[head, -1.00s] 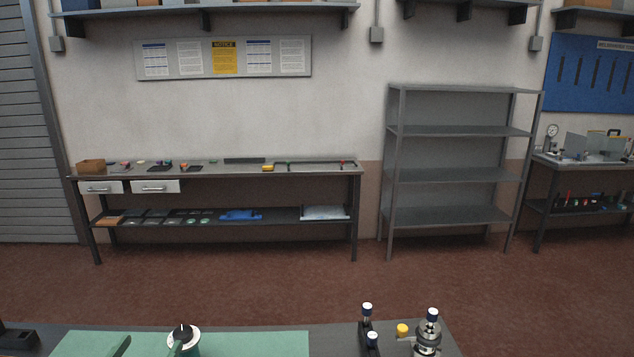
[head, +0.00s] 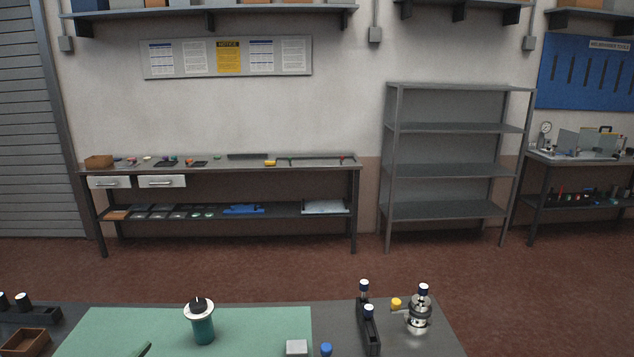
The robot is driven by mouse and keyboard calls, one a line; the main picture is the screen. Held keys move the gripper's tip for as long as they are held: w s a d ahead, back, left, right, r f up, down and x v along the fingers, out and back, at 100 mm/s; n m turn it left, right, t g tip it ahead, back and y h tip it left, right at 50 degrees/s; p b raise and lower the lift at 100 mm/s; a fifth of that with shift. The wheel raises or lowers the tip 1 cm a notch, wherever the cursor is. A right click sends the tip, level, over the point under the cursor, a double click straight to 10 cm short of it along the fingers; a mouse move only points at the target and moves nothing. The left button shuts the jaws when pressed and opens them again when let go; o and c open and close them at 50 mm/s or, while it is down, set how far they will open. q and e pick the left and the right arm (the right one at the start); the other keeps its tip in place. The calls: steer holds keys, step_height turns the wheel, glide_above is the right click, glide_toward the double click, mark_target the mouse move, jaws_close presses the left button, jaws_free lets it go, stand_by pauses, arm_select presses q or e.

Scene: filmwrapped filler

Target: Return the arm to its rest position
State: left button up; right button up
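Neither of my grippers shows clearly in the head view. A thin dark green piece (head: 140,350) pokes in at the bottom edge over the mat; I cannot tell what it is. On the near table's green mat (head: 255,325) stands a teal cylinder with a white collar and black top (head: 202,322), upright. A small light grey block (head: 297,347) and a blue-topped item (head: 326,349) sit at the mat's near right.
A black holder with white-topped posts (head: 368,330), a yellow knob (head: 396,303) and a metal fitting (head: 419,312) stand at the table's right. A brown tray (head: 24,341) and black rack (head: 35,314) are at left.

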arm_select(q)
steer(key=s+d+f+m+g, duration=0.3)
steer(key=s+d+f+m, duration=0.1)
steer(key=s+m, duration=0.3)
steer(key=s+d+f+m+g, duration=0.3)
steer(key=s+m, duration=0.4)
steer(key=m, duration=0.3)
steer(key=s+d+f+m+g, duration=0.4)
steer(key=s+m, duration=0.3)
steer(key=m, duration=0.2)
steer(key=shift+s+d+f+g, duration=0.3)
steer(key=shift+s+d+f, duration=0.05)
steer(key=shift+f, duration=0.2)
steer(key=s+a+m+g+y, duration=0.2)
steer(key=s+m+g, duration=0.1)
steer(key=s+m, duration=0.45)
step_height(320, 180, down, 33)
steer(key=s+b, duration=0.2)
steer(key=b, duration=0.4)
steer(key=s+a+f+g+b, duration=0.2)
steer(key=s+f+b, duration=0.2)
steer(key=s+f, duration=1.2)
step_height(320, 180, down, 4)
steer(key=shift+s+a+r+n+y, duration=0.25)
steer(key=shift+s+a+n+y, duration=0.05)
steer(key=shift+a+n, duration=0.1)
